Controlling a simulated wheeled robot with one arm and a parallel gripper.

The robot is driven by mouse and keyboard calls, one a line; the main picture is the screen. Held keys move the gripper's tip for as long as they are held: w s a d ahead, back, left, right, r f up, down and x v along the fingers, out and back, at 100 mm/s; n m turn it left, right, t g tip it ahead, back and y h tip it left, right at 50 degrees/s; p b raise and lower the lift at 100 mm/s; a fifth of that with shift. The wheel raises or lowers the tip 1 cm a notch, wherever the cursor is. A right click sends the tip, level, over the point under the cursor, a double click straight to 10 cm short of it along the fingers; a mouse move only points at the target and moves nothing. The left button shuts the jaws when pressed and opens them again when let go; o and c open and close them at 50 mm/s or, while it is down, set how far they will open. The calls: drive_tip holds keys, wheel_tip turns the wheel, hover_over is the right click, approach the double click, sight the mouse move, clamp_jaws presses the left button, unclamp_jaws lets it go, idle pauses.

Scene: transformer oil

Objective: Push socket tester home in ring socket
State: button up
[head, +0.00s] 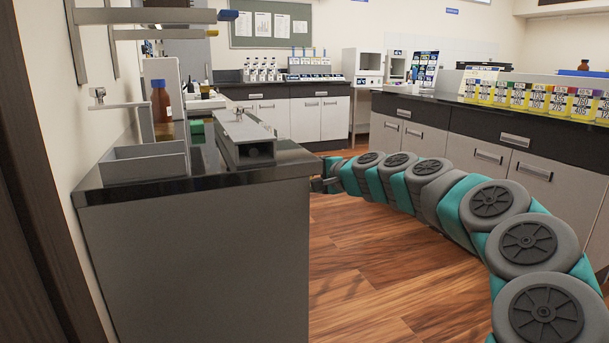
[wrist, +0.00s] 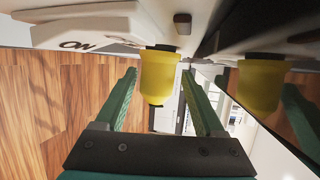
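The socket tester, a yellow plug-like body (wrist: 158,78) with a dark collar, sits against a white housing (wrist: 90,32) lettered "ON" in the wrist view. The ring socket itself is not clearly visible; the dark collar lies where tester and housing meet, and I cannot tell how deep the tester sits. My gripper (wrist: 158,75) has its two green fingers apart, one on each side of the tester. A narrow gap shows on the left; I cannot tell if the right finger touches. In the head view, my gripper (head: 326,184) is small and partly hidden at the counter's right edge.
The glossy dark counter (head: 240,178) mirrors the tester and a finger close by in the wrist view. A grey open tray (head: 145,167) and a brown bottle (head: 161,101) stand on it. Open wooden floor (head: 365,270) lies right of this counter. Coloured boxes (head: 535,97) line the right counter.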

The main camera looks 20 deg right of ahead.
drive_tip(key=shift+o, duration=0.8)
drive_tip(key=shift+a, duration=0.1)
drive_tip(key=v, duration=0.7)
drive_tip(key=shift+s, duration=0.4)
drive_tip(key=shift+d, duration=0.2)
